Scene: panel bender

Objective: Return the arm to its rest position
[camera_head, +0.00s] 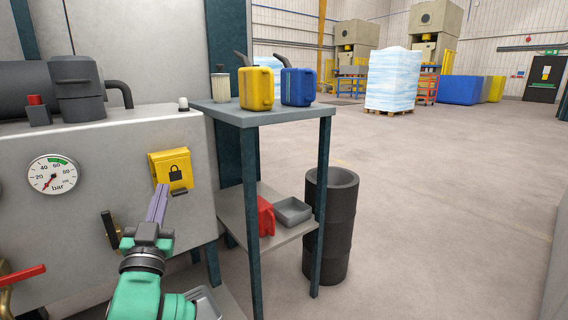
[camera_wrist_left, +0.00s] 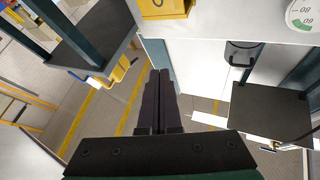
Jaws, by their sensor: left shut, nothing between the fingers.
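My left gripper (camera_head: 157,204) is in front of the grey machine cabinet (camera_head: 90,150) in the head view. Its long dark fingers are together with nothing between them. The fingertips point up, just below and left of the yellow lock box (camera_head: 172,169); I cannot tell if they touch the cabinet. In the left wrist view the shut fingers (camera_wrist_left: 159,85) point away from the camera, and part of the yellow box (camera_wrist_left: 163,8) shows at the top edge. My right gripper is not in view.
A pressure gauge (camera_head: 52,174), a black-handled lever (camera_head: 112,230) and a red valve handle (camera_head: 20,275) are on the left. A shelf stand (camera_head: 262,115) with yellow (camera_head: 256,88) and blue (camera_head: 298,87) cans stands right of the cabinet. A black drum (camera_head: 328,225) is beside it. Open floor lies further right.

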